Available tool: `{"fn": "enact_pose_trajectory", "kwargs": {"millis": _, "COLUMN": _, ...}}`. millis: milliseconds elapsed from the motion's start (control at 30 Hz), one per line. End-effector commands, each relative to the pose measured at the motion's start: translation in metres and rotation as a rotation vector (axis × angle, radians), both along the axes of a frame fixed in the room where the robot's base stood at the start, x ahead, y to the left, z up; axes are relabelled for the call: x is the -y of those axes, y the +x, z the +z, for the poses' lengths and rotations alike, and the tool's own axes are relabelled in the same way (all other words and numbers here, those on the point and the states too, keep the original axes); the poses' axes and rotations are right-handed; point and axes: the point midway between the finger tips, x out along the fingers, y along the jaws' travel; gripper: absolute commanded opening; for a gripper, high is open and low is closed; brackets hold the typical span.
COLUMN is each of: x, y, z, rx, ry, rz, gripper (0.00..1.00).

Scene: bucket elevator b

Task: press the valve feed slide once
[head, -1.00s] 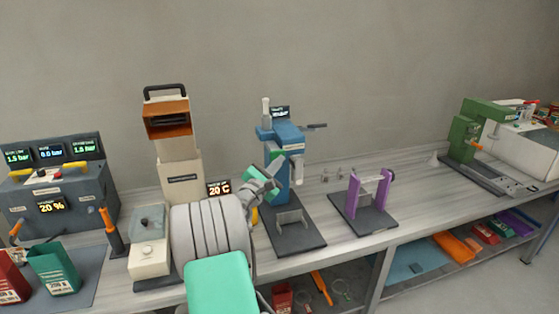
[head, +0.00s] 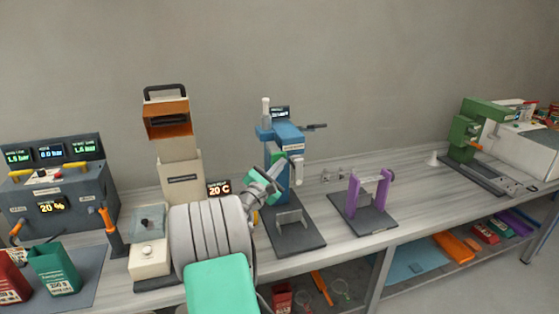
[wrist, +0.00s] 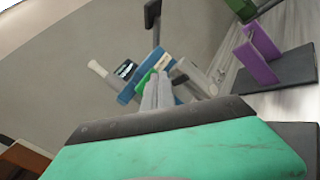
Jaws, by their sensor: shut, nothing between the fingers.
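The blue bench machine (head: 285,134) stands at the middle of the bench, with a white label, a small display and a pale bottle-like part on top. A green piece on its front (head: 279,157) shows just beyond my gripper; it is probably the valve feed slide, but I cannot read its label. In the wrist view the green piece (wrist: 146,82) is partly hidden behind my fingers. My gripper (head: 273,177) is shut and empty, pointing at the front of the blue machine. In the wrist view the grey fingertips (wrist: 160,78) overlap the green piece; contact cannot be told.
A dark lever (head: 317,126) sticks out right of the blue machine's head. A purple stand (head: 354,195) is to its right, a beige tower (head: 180,170) to its left. A green machine (head: 466,135) is far right. Bench between the purple stand and green machine is mostly clear.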

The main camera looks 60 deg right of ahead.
Motion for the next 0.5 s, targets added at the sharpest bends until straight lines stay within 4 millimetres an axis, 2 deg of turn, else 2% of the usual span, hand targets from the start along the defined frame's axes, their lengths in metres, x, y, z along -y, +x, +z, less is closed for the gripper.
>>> {"fn": "enact_pose_trajectory", "kwargs": {"millis": 200, "x": -0.0087, "y": -0.0082, "z": 0.0004, "rx": 0.0, "ry": -0.001, "rz": 0.001, "gripper": 0.0}}
{"fn": "enact_pose_trajectory", "kwargs": {"millis": 500, "x": -0.0098, "y": -0.0098, "z": 0.0, "rx": 0.0, "ry": -0.001, "rz": 0.001, "gripper": 0.0}}
